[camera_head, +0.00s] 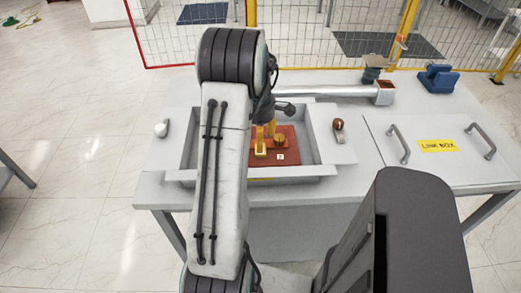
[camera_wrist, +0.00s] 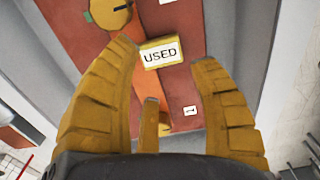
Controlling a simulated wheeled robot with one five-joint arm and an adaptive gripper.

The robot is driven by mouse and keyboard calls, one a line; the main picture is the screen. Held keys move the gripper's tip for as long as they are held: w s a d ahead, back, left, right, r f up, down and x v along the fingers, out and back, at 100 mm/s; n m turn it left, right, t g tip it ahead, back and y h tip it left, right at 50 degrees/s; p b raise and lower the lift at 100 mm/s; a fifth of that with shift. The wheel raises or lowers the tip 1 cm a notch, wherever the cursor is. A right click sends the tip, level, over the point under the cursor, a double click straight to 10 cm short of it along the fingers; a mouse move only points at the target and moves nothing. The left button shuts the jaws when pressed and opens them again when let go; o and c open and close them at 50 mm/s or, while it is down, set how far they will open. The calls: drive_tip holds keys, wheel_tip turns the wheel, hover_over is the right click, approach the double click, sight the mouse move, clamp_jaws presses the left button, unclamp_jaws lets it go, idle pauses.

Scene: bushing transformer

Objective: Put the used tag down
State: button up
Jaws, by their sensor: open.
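The used tag (camera_wrist: 160,53) is a small yellow block with a white label reading "USED". In the wrist view it shows between the tips of my spread gripper fingers, with a visible gap on each side. My gripper (camera_wrist: 163,56) is open. The tag appears to rest on a red-brown board (camera_wrist: 183,85), though its exact height is hard to tell. In the head view the yellow tag (camera_head: 261,150) shows at the board's left side, below my gripper (camera_head: 263,136), which my arm partly hides.
The board lies inside a grey tray (camera_head: 318,140) on the workbench (camera_head: 210,205). A round yellow knob (camera_head: 280,140) stands close right of the tag. A red-topped lever (camera_head: 338,125), a lidded box labelled "LOCK BOX" (camera_head: 437,146) and a blue vise (camera_head: 438,78) are to the right.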

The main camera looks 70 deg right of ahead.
drive_tip(key=shift+f, duration=2.4)
drive_tip(key=c, duration=0.8)
drive_tip(key=shift+o, duration=0.2)
drive_tip(key=shift+r, duration=0.15)
drive_tip(key=shift+r, duration=0.45)
drive_tip(key=r, duration=0.3)
drive_tip(key=shift+s+a+r, duration=0.1)
drive_tip(key=shift+s+r, duration=0.1)
drive_tip(key=shift+s, duration=0.2)
drive_tip(key=shift+s+a+r+b, duration=0.2)
drive_tip(key=shift+s+a+r, duration=0.35)
drive_tip(key=shift+s+r, duration=0.85)
drive_tip(key=shift+s+a+r+b, duration=0.2)
drive_tip(key=shift+s+a+r, duration=0.45)
drive_tip(key=shift+s, duration=1.45)
drive_tip(key=shift+s+a+r+b, duration=0.2)
drive_tip(key=shift+s+a+r, duration=0.25)
drive_tip(key=shift+s+r, duration=1)
